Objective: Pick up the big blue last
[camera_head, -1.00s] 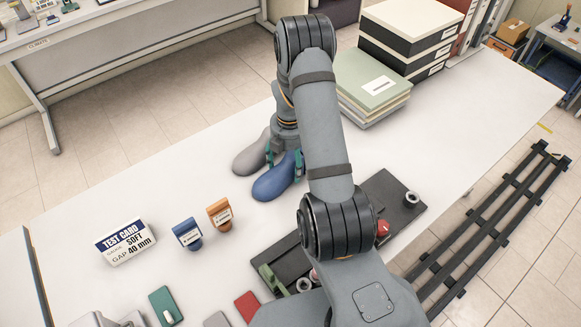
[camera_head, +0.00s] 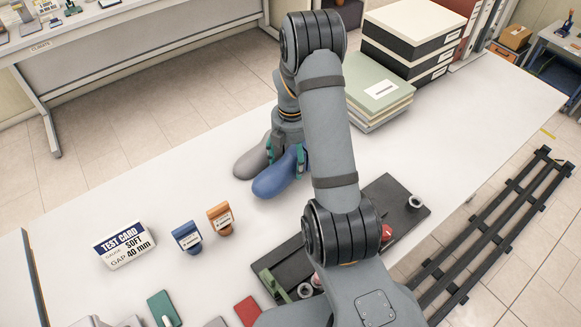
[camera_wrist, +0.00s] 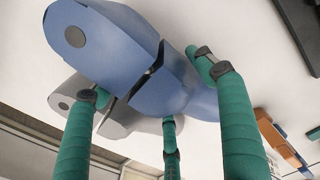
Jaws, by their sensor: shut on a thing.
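The big blue last (camera_head: 274,183) is a foot-shaped form on the white table, its rounded toe pointing toward the lower left. It also shows large in the wrist view (camera_wrist: 115,45), with a dark round spot on its end and a dark split across it. My gripper (camera_head: 285,158) is closed on its far end, with green fingers around it. In the wrist view one green finger (camera_wrist: 222,75) is on the right and others are to the left and below. A grey last (camera_head: 250,158) lies just behind the blue one. Part of my grip is hidden by my arm.
Small blue (camera_head: 187,237) and orange (camera_head: 221,219) tagged pieces stand nearby. A dark fixture board (camera_head: 385,200) lies below my arm. Folders (camera_head: 378,90) are stacked behind.

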